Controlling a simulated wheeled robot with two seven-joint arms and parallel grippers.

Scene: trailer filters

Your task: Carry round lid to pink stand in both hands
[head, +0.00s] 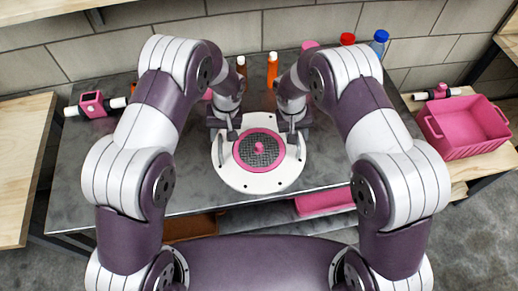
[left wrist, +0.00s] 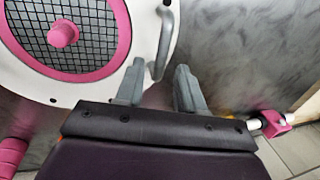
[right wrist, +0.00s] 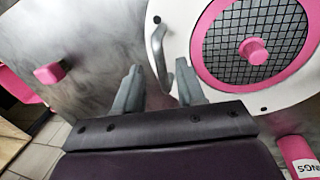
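The round lid (head: 228,171) is a white disc with a pink ring, dark mesh centre and pink knob; it appears low over or on the grey counter. A metal handle stands on each side. My left gripper (head: 232,134) is at its left handle, which shows in the left wrist view (left wrist: 164,45) with its lower end between the parted fingertips. My right gripper (head: 292,134) is at the other handle, seen in the right wrist view (right wrist: 157,48) between its parted fingertips. Both grippers look open. I cannot tell which pink piece is the pink stand.
The metal counter (head: 190,185) has orange bottles (head: 272,68) and red- and blue-capped bottles (head: 380,42) at the back. A pink crate (head: 465,145) is on the right wooden table. A pink device (head: 93,103) is at the back left. A pink box (head: 325,202) lies below the front edge.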

